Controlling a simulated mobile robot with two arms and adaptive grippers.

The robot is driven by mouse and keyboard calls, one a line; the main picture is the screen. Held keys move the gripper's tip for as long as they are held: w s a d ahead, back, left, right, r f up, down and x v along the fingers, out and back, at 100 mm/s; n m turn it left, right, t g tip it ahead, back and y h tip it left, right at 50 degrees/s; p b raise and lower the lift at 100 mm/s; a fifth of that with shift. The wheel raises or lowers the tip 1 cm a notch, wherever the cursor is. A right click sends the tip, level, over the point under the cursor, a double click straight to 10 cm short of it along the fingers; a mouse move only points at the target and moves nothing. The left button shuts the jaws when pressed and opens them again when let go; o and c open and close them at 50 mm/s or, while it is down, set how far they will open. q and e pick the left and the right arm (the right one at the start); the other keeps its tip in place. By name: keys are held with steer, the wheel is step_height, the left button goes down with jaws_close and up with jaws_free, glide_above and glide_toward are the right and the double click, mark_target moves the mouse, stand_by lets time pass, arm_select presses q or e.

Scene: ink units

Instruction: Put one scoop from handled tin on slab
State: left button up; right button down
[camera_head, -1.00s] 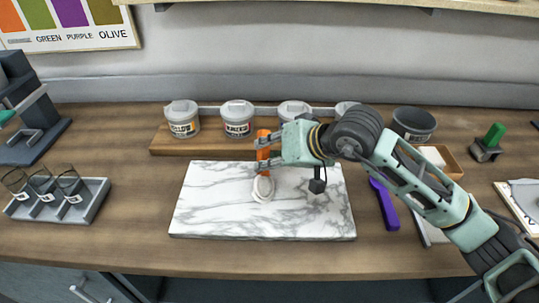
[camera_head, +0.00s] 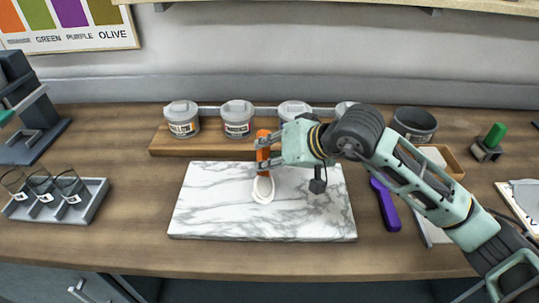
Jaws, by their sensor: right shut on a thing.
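The white marble slab (camera_head: 215,205) lies at the middle of the counter. My right gripper (camera_head: 264,155) is shut on an orange-handled scoop (camera_head: 264,140), held upright over the slab. The scoop's white lower end (camera_head: 263,188) is at the slab's surface; I cannot tell whether the white there is the scoop's bowl, ink or both. Several lidded tins stand on a wooden rack behind the slab, among them a left tin (camera_head: 182,120) and a second tin (camera_head: 237,120). Which one is the handled tin I cannot tell. My left gripper is out of view.
A dark grey bowl (camera_head: 414,124) and a wooden tray (camera_head: 452,165) stand behind my right arm. A purple tool (camera_head: 386,205) lies right of the slab. A grey tray (camera_head: 93,202) with glasses is at left. The counter between that tray and the slab is clear.

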steer(key=shift+f+b, duration=0.25)
steer(key=shift+b, duration=0.75)
stand_by(1.4)
steer(key=shift+r, duration=0.1)
steer(key=shift+r+p, duration=0.7)
steer(key=shift+r, duration=1.9)
